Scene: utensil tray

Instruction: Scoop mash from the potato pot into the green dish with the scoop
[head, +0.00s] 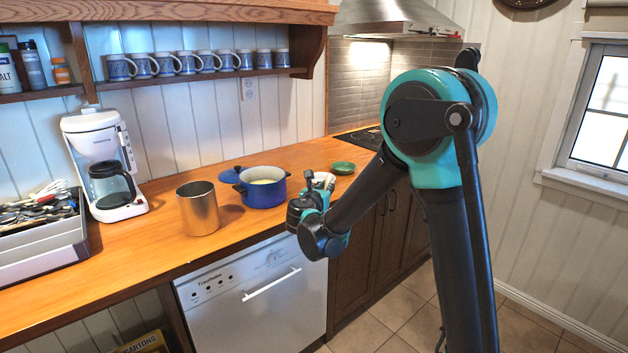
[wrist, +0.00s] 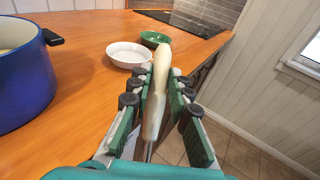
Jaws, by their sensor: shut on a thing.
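The blue potato pot (head: 262,194) stands on the wooden counter with pale mash (head: 263,181) inside; its side also shows at the left of the wrist view (wrist: 25,88). The small green dish (head: 343,168) sits farther right on the counter and shows at the top of the wrist view (wrist: 153,39). My gripper (head: 312,192) is at the counter's front edge, right of the pot. In the wrist view my gripper (wrist: 155,98) is shut on the cream handle of the scoop (wrist: 161,72), which stands between the fingers. The scoop's other end is hidden.
A white bowl (wrist: 128,54) sits just before the green dish. A blue lid (head: 231,175) lies behind the pot. A metal canister (head: 198,209) stands left of the pot, then a coffee maker (head: 102,165) and a utensil tray (head: 40,245). The counter's front edge is close.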

